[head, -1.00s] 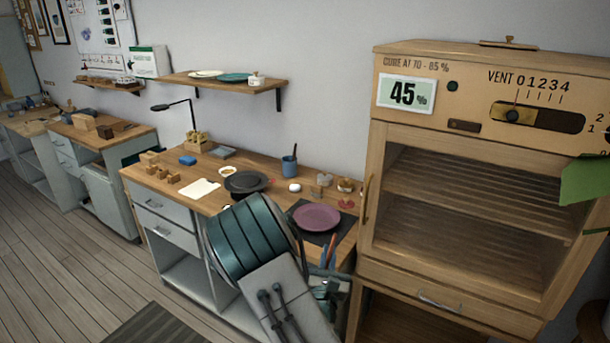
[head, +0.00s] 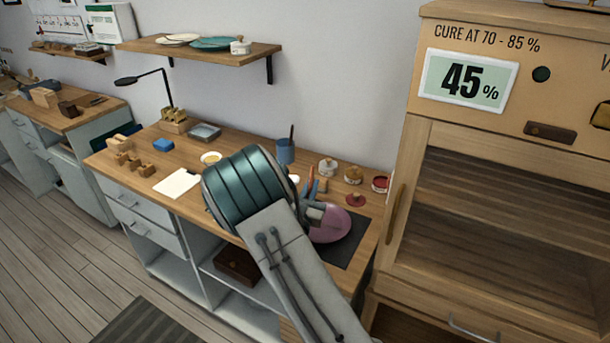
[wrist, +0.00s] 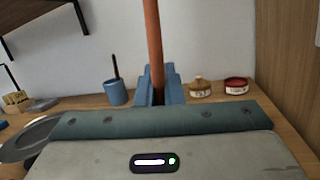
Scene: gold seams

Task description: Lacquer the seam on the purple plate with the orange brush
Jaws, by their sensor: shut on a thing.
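The purple plate (head: 332,226) lies on a dark mat (head: 346,252) at the bench's right end; my arm and gripper cover its left part in the head view. No seam can be made out on it. My gripper (head: 314,200) shows in front of the plate's left side in the head view. In the wrist view my gripper (wrist: 160,86) is shut on the orange brush (wrist: 153,38), whose handle points up. The bristle end is hidden, so I cannot tell whether it touches the plate.
Three small jars (head: 327,168) stand behind the plate, near a red patch (head: 355,200). A blue cup (head: 285,150) stands left of them. A wooden cabinet (head: 405,205) rises close on the right. A grey plate (wrist: 28,140) shows at left in the wrist view.

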